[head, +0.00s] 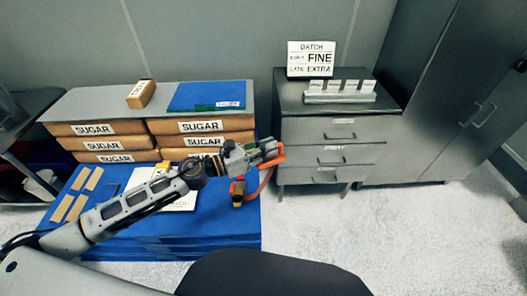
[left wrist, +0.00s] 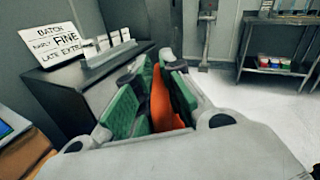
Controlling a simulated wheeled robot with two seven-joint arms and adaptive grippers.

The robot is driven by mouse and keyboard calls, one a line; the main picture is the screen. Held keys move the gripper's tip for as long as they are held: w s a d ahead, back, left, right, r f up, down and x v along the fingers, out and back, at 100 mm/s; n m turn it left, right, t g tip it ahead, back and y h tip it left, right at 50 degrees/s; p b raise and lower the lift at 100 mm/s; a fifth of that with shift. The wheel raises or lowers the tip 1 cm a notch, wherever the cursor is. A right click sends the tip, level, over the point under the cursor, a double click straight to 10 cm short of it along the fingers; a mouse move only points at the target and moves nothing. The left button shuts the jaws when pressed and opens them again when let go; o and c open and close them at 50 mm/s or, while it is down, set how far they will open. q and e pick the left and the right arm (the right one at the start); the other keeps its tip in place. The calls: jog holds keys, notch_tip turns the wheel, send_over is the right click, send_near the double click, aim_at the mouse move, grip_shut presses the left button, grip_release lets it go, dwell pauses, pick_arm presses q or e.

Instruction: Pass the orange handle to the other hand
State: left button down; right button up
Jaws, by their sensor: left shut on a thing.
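The orange handle (left wrist: 161,104) is between the green-padded fingers of my left gripper (left wrist: 152,92) in the left wrist view. In the head view my left gripper (head: 264,152) is shut on the orange handle (head: 272,162), held above the right edge of the blue stack. An orange strip runs down from there toward an orange and dark piece (head: 238,190); I cannot tell whether they are joined. The fingers hide part of the handle. My right gripper is in neither view.
A blue stack (head: 225,225) stands below my left arm, with several sugar boxes (head: 203,126) behind it. A grey drawer cabinet (head: 335,135) with a sign (head: 311,58) and small cards stands to the right. The floor at right is clear.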

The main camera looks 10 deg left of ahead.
pick_arm(q)
jog(key=w+d+r+m+g+h, duration=0.1)
jog(key=d+r+m+g+h, duration=0.2)
jog(key=d+r+m+g, duration=0.1)
jog(key=shift+d+r+g, duration=0.6)
jog(key=shift+r+g, duration=0.3)
jog(key=shift+r, duration=0.2)
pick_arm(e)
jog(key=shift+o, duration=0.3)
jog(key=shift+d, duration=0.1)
